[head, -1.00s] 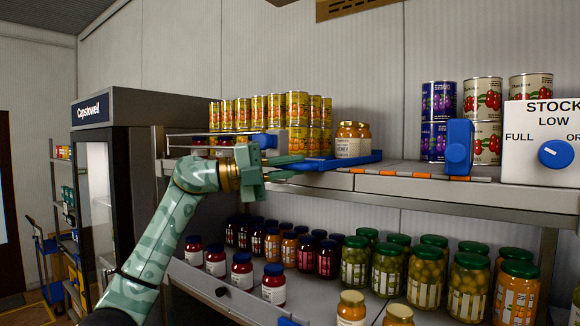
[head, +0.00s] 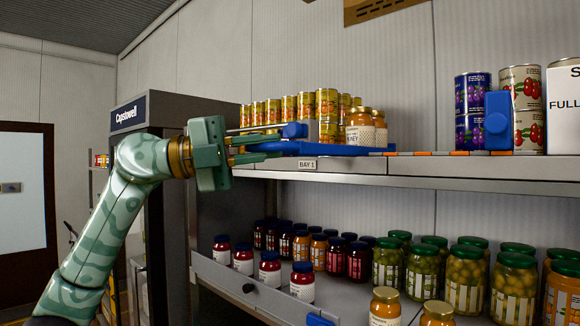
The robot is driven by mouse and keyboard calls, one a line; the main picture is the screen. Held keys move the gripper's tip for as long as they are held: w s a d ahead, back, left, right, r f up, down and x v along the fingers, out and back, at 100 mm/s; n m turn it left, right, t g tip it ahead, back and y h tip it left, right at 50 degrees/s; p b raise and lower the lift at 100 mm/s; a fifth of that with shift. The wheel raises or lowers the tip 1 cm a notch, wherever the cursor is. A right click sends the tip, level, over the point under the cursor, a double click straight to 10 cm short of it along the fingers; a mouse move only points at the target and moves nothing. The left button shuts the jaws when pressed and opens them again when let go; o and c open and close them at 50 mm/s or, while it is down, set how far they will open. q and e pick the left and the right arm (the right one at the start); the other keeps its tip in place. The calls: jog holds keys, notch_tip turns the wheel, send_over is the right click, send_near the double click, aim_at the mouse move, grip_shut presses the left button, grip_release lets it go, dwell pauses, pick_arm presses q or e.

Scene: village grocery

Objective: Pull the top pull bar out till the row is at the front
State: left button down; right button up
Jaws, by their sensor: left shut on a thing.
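My left gripper (head: 262,147) is at the left end of the top shelf, shut on the blue pull bar (head: 315,148). The bar runs along the shelf's front edge, and the fingers partly hide its left end. Two honey jars (head: 360,128) with gold lids stand just behind the bar. A row of yellow-orange cans (head: 305,107), stacked in two layers, stands behind and left of the jars. My right gripper is not in view.
A blue upright block (head: 498,121) stands at the top shelf's front, beside purple and cherry cans (head: 473,110). A white stock sign (head: 563,110) is at the far right. The lower shelf holds several jars (head: 466,275). A dark cooler (head: 160,105) stands left.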

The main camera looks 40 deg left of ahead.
pick_arm(q)
jog(key=shift+s+f+b, duration=0.1)
jog(key=shift+s+b, duration=0.25)
jog(key=shift+s, duration=0.85)
jog(key=c, duration=1.5)
grip_release()
jog(key=shift+a, duration=0.1)
jog(key=shift+o, duration=0.2)
jog(key=b+v, duration=0.7)
jog(key=v, duration=0.9)
